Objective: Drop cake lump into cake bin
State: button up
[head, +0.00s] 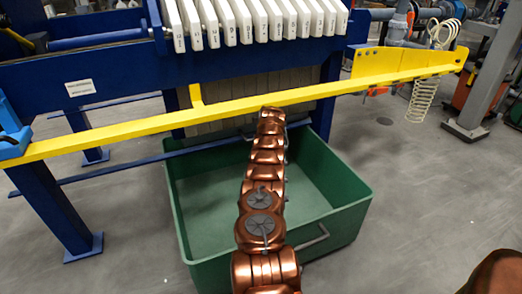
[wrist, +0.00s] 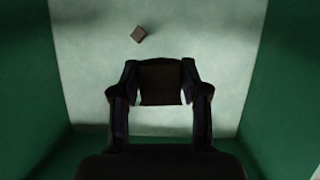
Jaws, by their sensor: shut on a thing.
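The cake bin (head: 345,228) is the open green bin on the floor under the press. My arm reaches over it in the head view and hides its middle; I cannot make out my gripper there. In the wrist view, my gripper (wrist: 160,88) is inside or just above the bin, pointing at its pale floor, with green walls (wrist: 285,95) on both sides. It is shut on a dark brown cake lump (wrist: 160,82) between its fingers. A smaller-looking brown lump (wrist: 138,34) lies on the bin floor, apart from the gripper.
A yellow bar (head: 130,131) runs across above the bin's back side, close to my arm. The blue press frame (head: 90,70) and white plates (head: 215,25) stand behind. A blue leg (head: 55,205) stands left of the bin. Grey floor at right is mostly clear.

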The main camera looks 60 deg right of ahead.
jog(key=shift+w+a+f, duration=0.6)
jog(key=shift+w+f, duration=0.2)
jog(key=shift+w, duration=0.1)
jog(key=shift+f+b, duration=0.3)
jog(key=shift+f, duration=0.05)
jog(key=shift+s+d+f, duration=0.15)
jog(key=shift+s+f, duration=0.05)
jog(key=shift+f, duration=0.3)
jog(key=shift+s+d+f, duration=0.1)
jog(key=shift+s+f, duration=0.1)
jog(key=shift+f, duration=0.35)
jog(key=shift+s+d+f, duration=0.15)
jog(key=shift+s+f, duration=0.05)
jog(key=shift+f, duration=0.3)
jog(key=o, duration=1.3)
jog(key=shift+r, duration=0.15)
jog(key=shift+v, duration=3.6)
